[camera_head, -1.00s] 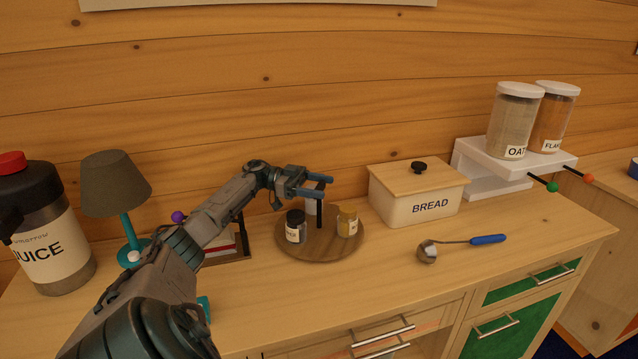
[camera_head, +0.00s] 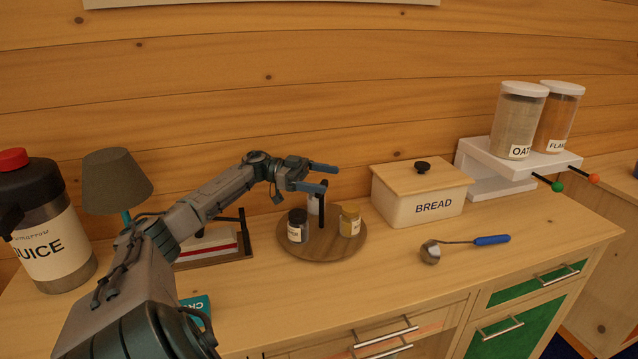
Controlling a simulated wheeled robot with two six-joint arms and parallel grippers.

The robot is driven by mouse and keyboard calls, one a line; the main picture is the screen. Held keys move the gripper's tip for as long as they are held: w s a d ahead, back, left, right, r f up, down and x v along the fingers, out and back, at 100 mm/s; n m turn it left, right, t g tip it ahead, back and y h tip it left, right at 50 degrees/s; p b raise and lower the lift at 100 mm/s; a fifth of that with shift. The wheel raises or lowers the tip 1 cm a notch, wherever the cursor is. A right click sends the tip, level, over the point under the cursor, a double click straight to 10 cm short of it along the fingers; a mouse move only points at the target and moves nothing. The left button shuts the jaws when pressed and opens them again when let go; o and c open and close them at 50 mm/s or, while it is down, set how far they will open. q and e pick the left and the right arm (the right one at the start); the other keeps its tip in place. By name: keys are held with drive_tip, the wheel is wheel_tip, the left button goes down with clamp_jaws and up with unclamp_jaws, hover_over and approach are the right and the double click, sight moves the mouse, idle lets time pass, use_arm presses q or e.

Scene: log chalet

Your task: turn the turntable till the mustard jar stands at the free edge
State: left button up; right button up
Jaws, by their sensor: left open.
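The round wooden turntable (camera_head: 338,251) lies on the counter near the back wall. A yellow mustard-coloured jar (camera_head: 350,221) stands on its right side; its label is too small to read. A dark-lidded jar (camera_head: 297,226) stands on its left side. A pale container (camera_head: 313,204) stands behind, partly hidden by a dark upright post (camera_head: 322,210). My left gripper (camera_head: 330,178) is open and empty, above the back of the turntable, with its fingers pointing right. I cannot tell whether a finger touches the post. My right gripper is not in view.
A bread box (camera_head: 398,210) stands right of the turntable, and a ladle (camera_head: 468,241) lies in front of it. A lamp (camera_head: 117,182) and juice dispenser (camera_head: 45,220) stand left. A framed stand (camera_head: 211,243) is under my arm. The counter before the turntable is clear.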

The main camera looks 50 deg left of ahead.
use_arm(q)
drive_tip(key=s+d+r+p, duration=0.1)
drive_tip(key=s+d+p, duration=0.8)
drive_tip(key=p, duration=0.3)
drive_tip(key=shift+d+r, duration=0.15)
drive_tip(key=shift+d, duration=0.5)
